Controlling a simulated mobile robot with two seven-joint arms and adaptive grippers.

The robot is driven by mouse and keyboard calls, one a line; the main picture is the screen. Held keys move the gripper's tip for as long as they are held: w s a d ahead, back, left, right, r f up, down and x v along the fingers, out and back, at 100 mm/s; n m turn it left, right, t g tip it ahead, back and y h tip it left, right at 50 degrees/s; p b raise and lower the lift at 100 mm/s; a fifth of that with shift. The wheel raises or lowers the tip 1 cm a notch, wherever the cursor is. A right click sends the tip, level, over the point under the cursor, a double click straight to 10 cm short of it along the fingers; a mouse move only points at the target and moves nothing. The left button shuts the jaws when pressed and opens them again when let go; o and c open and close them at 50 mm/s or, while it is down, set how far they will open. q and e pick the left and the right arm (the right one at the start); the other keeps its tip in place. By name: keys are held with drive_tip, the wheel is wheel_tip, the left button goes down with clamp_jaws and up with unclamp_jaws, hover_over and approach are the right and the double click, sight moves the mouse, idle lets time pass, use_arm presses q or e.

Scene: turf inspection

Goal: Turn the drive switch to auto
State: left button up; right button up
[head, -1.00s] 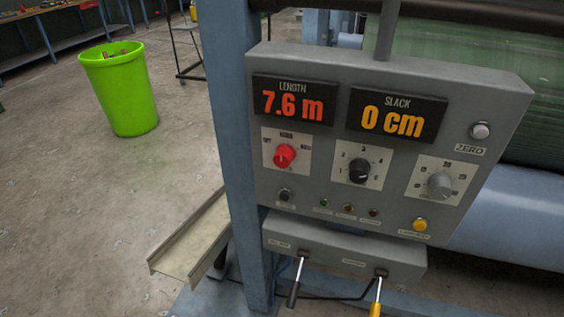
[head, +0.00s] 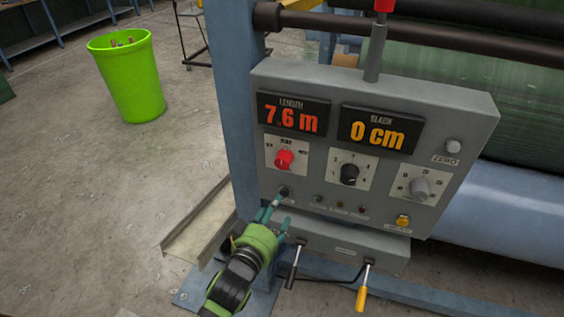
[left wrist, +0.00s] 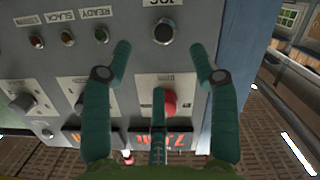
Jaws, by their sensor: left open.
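The drive switch, a red knob (head: 284,160) on a white plate, sits at the left of the grey control panel (head: 440,125), below the LENGTH display. Its label is too small to read surely, and I cannot tell its setting. My left gripper (head: 277,212) is open and empty, low in front of the panel, below the knob and near a black button (head: 284,192). In the left wrist view the panel appears upside down. The red knob (left wrist: 170,103) is partly behind the middle finger, and the black button (left wrist: 162,32) lies beyond the open fingertips. My right gripper is not in view.
The LENGTH display (head: 292,115) reads 7.6 m and the SLACK display (head: 380,130) 0 cm. A black dial (head: 349,173) and a grey dial (head: 420,188) are right of the knob. Two levers, one yellow (head: 362,298), hang below. A green bin (head: 128,80) stands left.

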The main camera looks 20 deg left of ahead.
use_arm(q)
drive_tip(key=n+t, duration=0.1)
drive_tip(key=t, duration=0.1)
approach(281, 164)
drive_tip(key=w, duration=0.3)
drive_tip(key=w+p, duration=0.2)
drive_tip(key=w, duration=0.4)
drive_tip(key=shift+w+d+p, duration=0.15)
drive_tip(key=shift+w+p, duration=0.2)
drive_tip(key=shift+w, duration=0.05)
